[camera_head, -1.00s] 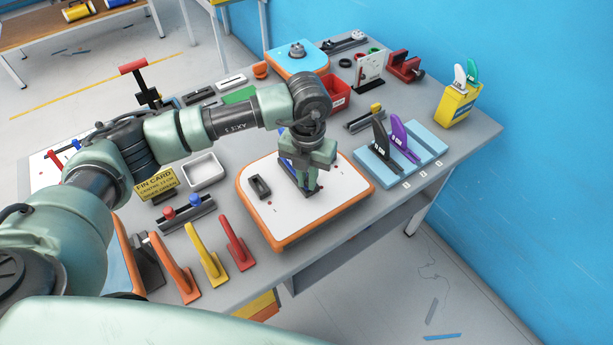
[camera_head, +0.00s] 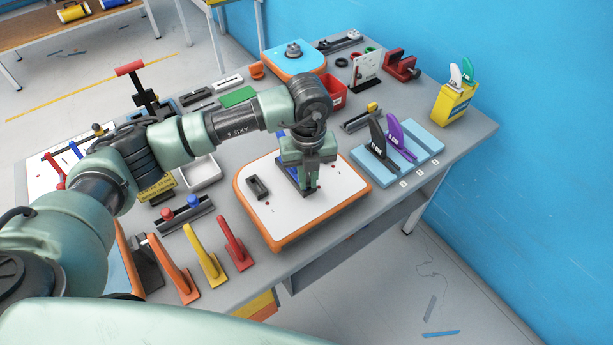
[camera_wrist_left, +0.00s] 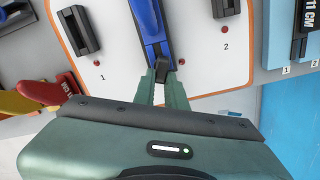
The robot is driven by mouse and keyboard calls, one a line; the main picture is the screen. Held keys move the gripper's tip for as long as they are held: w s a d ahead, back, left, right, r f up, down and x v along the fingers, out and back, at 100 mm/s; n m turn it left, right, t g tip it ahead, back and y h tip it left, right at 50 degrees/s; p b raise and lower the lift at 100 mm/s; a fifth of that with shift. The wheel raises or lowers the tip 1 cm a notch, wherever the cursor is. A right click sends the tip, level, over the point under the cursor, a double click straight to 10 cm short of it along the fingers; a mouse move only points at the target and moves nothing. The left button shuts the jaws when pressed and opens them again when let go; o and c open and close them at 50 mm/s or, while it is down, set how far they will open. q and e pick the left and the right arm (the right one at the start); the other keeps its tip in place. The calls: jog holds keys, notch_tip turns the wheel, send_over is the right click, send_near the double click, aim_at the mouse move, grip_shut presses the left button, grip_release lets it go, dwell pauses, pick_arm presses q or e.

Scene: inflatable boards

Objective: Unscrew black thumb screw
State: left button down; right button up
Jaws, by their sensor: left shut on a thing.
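The white board with an orange edge (camera_head: 335,207) lies on the table in the head view. A blue fin (camera_wrist_left: 146,22) sits in the middle slot of this board, seen best in the wrist view. A small black piece, seemingly the black thumb screw (camera_wrist_left: 163,71), is at the near end of the fin. My left gripper (camera_head: 308,190) points down at the board, and in the wrist view its fingers (camera_wrist_left: 163,80) are shut on this black piece. Its thread is hidden. My right gripper is not in view.
Two empty dark fin boxes flank the blue fin, the left one (camera_wrist_left: 79,30) clear in the wrist view. Orange, yellow and red fins (camera_head: 237,243) stand near the front edge. A light blue rack (camera_head: 390,168) holds black and purple fins at the right.

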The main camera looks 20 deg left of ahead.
pick_arm(q)
jog(key=shift+n, duration=0.3)
jog(key=n, duration=0.3)
jog(key=shift+w+d, duration=0.15)
jog(key=shift+d, duration=0.05)
jog(key=shift+n+p, duration=0.3)
jog(key=shift+d+n+p, duration=0.1)
jog(key=shift+n+p, duration=0.25)
jog(key=shift+n, duration=0.75)
jog(key=shift+w+n, duration=0.15)
jog(key=shift+n, duration=0.35)
jog(key=shift+n+p, duration=0.45)
jog(key=shift+n, duration=0.55)
jog(key=shift+w+n, duration=0.15)
jog(key=shift+n, duration=0.65)
